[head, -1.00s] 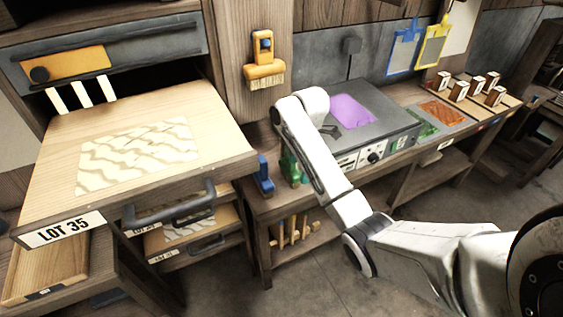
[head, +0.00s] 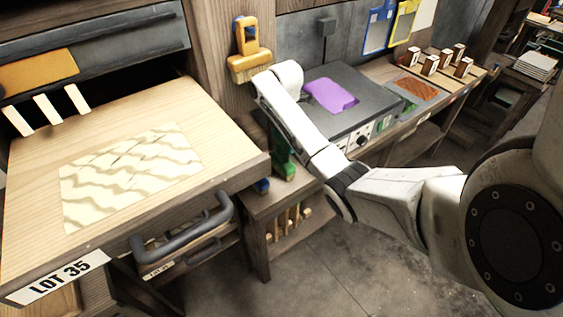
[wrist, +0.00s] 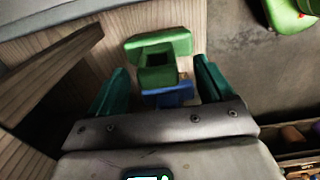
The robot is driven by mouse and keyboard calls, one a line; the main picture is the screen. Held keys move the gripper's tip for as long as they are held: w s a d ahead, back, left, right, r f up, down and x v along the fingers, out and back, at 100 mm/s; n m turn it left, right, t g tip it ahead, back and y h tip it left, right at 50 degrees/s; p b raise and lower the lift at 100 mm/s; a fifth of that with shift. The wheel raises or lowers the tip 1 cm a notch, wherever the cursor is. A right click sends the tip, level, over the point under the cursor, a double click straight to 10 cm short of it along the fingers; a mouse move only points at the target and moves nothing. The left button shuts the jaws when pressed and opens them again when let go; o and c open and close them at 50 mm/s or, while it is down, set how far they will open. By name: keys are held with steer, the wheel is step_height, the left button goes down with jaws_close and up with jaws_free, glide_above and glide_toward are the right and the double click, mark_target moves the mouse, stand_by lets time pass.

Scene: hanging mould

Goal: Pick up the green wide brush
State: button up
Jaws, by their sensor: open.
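The green wide brush (wrist: 158,48) shows in the wrist view, ahead of and between the spread teal fingers of my gripper (wrist: 161,66). The gripper is open and there is space on both sides of the brush. I cannot tell how far the fingertips are from it. In the head view, the green brush (head: 284,158) is at the bench's left end, partly hidden by my arm. A blue brush (wrist: 170,96) lies close behind the green one in the wrist view. In the head view, only a bit of the blue brush (head: 262,186) shows. My gripper is hidden there.
A large wooden LOT 35 drawer (head: 100,125) with a dark handle (head: 185,228) juts out left of the brushes. A yellow brush (head: 248,50) hangs above. Wooden pegs (head: 288,222) sit below the bench.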

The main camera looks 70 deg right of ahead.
mark_target(282, 148)
steer(key=f, duration=0.3)
steer(key=f+p, duration=0.1)
steer(key=f, duration=0.1)
steer(key=shift+w+a, duration=0.2)
steer(key=shift+w, duration=0.1)
steer(key=c, duration=1.5)
steer(key=shift+r, duration=0.25)
